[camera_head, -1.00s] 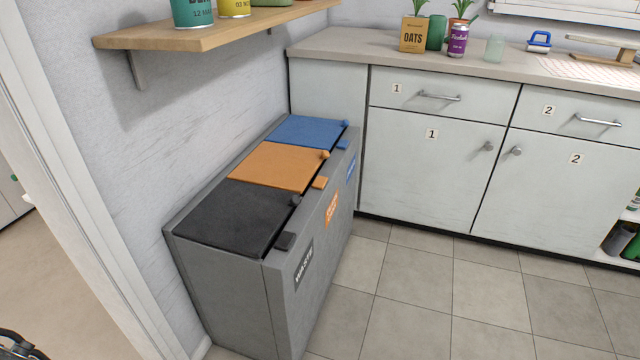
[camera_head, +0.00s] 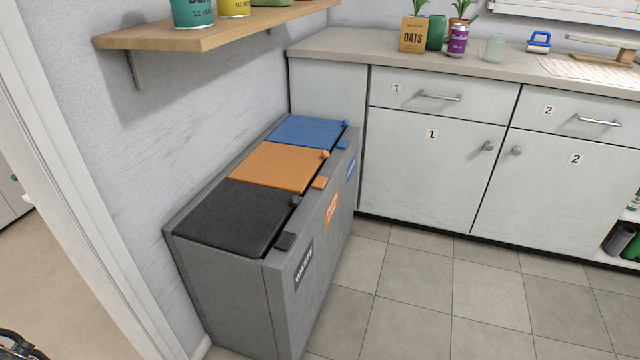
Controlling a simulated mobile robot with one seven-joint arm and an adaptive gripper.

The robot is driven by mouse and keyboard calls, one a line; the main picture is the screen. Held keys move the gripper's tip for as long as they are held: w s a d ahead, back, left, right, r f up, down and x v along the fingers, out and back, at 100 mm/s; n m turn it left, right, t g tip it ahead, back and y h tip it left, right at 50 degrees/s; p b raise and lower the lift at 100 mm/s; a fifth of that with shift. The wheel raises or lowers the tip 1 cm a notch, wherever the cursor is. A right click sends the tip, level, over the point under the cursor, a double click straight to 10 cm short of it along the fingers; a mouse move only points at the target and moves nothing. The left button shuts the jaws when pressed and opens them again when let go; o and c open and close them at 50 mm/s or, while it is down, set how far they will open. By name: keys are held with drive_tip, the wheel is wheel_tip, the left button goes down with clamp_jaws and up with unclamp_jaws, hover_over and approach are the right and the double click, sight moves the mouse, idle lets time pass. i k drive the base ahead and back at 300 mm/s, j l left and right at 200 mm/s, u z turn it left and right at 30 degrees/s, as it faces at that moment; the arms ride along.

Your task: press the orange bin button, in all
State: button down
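A grey bin unit (camera_head: 235,308) stands against the left wall with three closed lids in a row. The orange lid (camera_head: 278,166) is in the middle. The small orange button (camera_head: 320,183) sits on the front rim beside that lid, above an orange label (camera_head: 332,208). The black lid (camera_head: 235,217) is nearest, with a dark button (camera_head: 285,241). The blue lid (camera_head: 305,130) is farthest, with a blue button (camera_head: 343,145). My gripper cannot be made out; only a dark part shows at the bottom left corner.
A wooden shelf (camera_head: 220,32) with tins juts from the wall above the bins. A white cabinet (camera_head: 430,170) with a counter (camera_head: 380,55) stands behind and right. The tiled floor (camera_head: 420,300) before the bins is clear. A door frame (camera_head: 70,180) is at left.

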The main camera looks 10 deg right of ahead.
sight(319, 183)
drive_tip(key=i+j, duration=0.2)
drive_tip(key=j, duration=0.15)
drive_tip(key=i+j, duration=0.2)
drive_tip(key=j, duration=0.15)
drive_tip(key=i+j, duration=0.15)
drive_tip(key=j, duration=0.2)
drive_tip(key=z, duration=1.95)
drive_tip(key=i+j, duration=0.1)
drive_tip(key=j, duration=0.65)
drive_tip(key=i, duration=0.05)
